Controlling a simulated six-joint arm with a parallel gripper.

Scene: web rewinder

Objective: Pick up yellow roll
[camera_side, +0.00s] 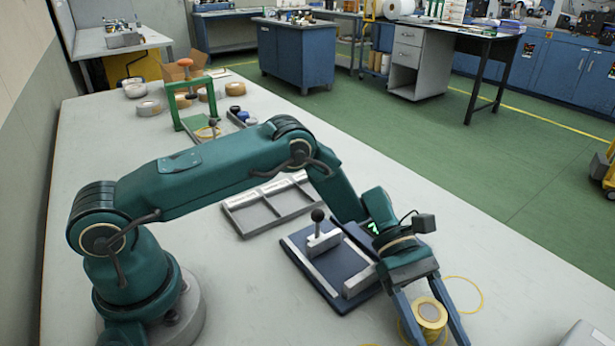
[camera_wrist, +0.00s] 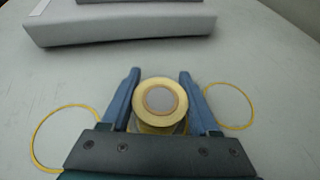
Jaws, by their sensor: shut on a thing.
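The yellow roll (camera_side: 430,316) is at the front right of the table in the side view. It has a pale round centre, and its round end faces the camera in the wrist view (camera_wrist: 160,102). My gripper (camera_side: 432,314) has its two blue fingers on either side of the roll. In the wrist view my gripper (camera_wrist: 159,90) has a finger close along each side of the roll, shut on it. I cannot tell whether the roll touches the table.
Yellow rings lie flat on the table left (camera_wrist: 62,138) and right (camera_wrist: 230,106) of my gripper. A dark blue fixture with a black-knobbed lever (camera_side: 322,236) stands behind my gripper. A grey divided tray (camera_side: 270,206) lies farther back. The table's right edge is nearby.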

